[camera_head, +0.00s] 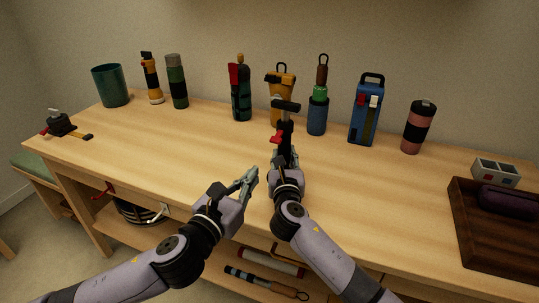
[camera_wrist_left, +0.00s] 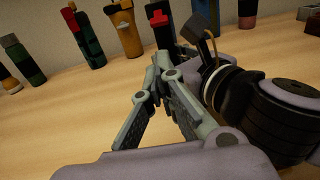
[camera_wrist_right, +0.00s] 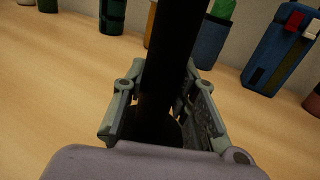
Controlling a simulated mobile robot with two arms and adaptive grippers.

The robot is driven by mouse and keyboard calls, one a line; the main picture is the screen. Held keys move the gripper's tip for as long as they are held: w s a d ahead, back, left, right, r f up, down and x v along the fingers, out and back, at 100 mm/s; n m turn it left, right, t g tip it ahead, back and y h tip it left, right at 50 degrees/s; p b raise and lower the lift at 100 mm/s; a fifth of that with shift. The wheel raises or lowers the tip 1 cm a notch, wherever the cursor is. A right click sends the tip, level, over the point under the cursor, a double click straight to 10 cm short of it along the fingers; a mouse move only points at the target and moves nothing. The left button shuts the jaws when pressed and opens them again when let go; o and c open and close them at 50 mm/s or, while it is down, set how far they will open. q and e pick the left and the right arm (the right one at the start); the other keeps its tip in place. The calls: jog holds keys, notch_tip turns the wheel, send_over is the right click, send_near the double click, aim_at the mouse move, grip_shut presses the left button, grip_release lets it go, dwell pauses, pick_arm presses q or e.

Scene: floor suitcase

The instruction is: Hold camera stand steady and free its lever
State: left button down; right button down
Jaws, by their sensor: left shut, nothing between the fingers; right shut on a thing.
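The camera stand (camera_head: 286,122) is a black upright post with a black crossbar on top and a red lever (camera_head: 277,138) low on its left side. My right gripper (camera_head: 285,165) is shut around the post, below the lever. In the right wrist view the dark post (camera_wrist_right: 168,60) passes between the fingers. My left gripper (camera_head: 252,177) is shut and empty, left of and nearer than the right gripper, apart from the stand. In the left wrist view the red lever (camera_wrist_left: 158,18) shows just beyond the left fingertips. The stand's foot is hidden by my right gripper.
Bottles and cases line the back, including a yellow case (camera_head: 281,82), a blue case (camera_head: 366,112) and a pink-black bottle (camera_head: 418,127). A black tool (camera_head: 60,124) lies far left. A dark wooden tray (camera_head: 480,240) stands right. The left middle of the bench (camera_head: 165,135) is clear.

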pick_arm(q)
jog(key=shift+w, duration=0.1)
jog(key=x, duration=1)
jog(key=shift+s+a+r, duration=0.1)
jog(key=shift+s+r, duration=0.25)
jog(key=shift+r, duration=0.05)
dwell(0.5)
jog(key=shift+s+a+r, duration=0.1)
jog(key=shift+s+r, duration=0.2)
jog(key=shift+r, duration=0.4)
jog(key=s+a+r, duration=0.3)
jog(key=s+r, duration=0.3)
jog(key=s, duration=0.1)
jog(key=shift+s+a+r, duration=0.1)
pick_arm(e)
jog(key=c, duration=1.2)
grip_release()
